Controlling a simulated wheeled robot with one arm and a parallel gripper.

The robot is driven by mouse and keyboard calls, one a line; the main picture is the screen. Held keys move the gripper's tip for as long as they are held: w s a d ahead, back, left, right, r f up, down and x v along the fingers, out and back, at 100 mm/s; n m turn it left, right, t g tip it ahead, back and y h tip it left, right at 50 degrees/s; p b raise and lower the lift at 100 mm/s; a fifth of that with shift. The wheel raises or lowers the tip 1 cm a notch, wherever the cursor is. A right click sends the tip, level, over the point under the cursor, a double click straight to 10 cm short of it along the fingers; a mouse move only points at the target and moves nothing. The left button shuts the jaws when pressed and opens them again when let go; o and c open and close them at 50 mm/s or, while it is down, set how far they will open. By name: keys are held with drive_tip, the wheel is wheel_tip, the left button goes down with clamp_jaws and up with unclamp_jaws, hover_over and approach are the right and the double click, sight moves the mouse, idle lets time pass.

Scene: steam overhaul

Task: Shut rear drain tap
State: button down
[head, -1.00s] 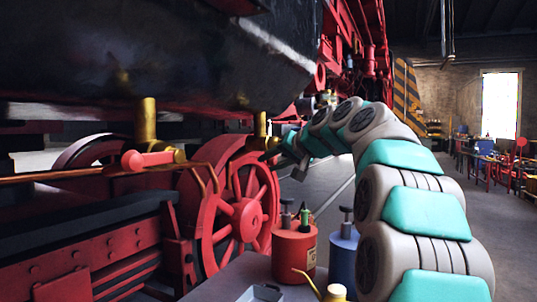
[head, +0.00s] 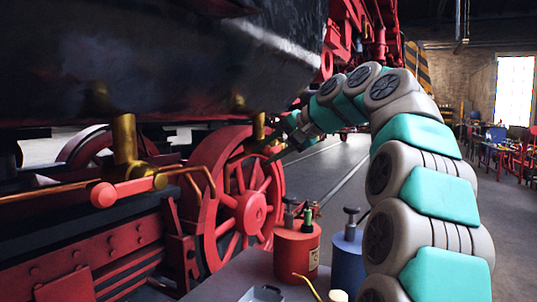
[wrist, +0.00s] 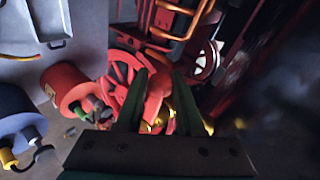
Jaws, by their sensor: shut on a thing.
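Two brass drain taps show under the locomotive in the head view. The nearer tap (head: 125,140) has a red handle (head: 118,192) sticking out sideways, with nothing touching it. My gripper (head: 272,148) is at this farther tap. In the wrist view, the two green fingers of my gripper (wrist: 160,82) are shut on a red handle (wrist: 156,97), with brass of the tap partly visible behind them. I cannot tell which tap is the rear one.
A red can (head: 296,250) and a blue can (head: 347,262) stand on a grey bench top (head: 225,280) below my arm. A small tray (head: 262,294) lies at its front. A red spoked wheel (head: 250,208) is close beside my gripper. Open floor (head: 335,170) lies beyond.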

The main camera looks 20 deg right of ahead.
drive_tip(key=shift+r, duration=0.2)
idle(0.3)
drive_tip(key=c, duration=0.5)
unclamp_jaws()
drive_tip(key=shift+f, duration=0.1)
drive_tip(key=shift+c, duration=0.2)
drive_tip(key=v, duration=0.7)
drive_tip(key=shift+s+d, duration=0.25)
drive_tip(key=shift+s, duration=0.05)
drive_tip(key=s+a+f+n+g, duration=0.2)
drive_tip(key=s+a+f+g, duration=0.15)
drive_tip(key=a+f, duration=0.65)
drive_tip(key=s+a+f+n+g, duration=0.3)
drive_tip(key=s+a+f, duration=0.2)
drive_tip(key=a+f, duration=0.45)
drive_tip(key=s+d+f+n+g+h, duration=0.1)
drive_tip(key=s+f+n+g+h, duration=0.1)
drive_tip(key=s+f, duration=1.1)
drive_tip(key=s+d+f+n+g+h, duration=0.1)
drive_tip(key=s+f+n+g+h, duration=0.1)
drive_tip(key=s+f, duration=1.1)
drive_tip(key=shift+d+f+g+h, duration=0.4)
drive_tip(key=shift+f+g+h, duration=0.05)
drive_tip(key=shift+g+h, duration=0.3)
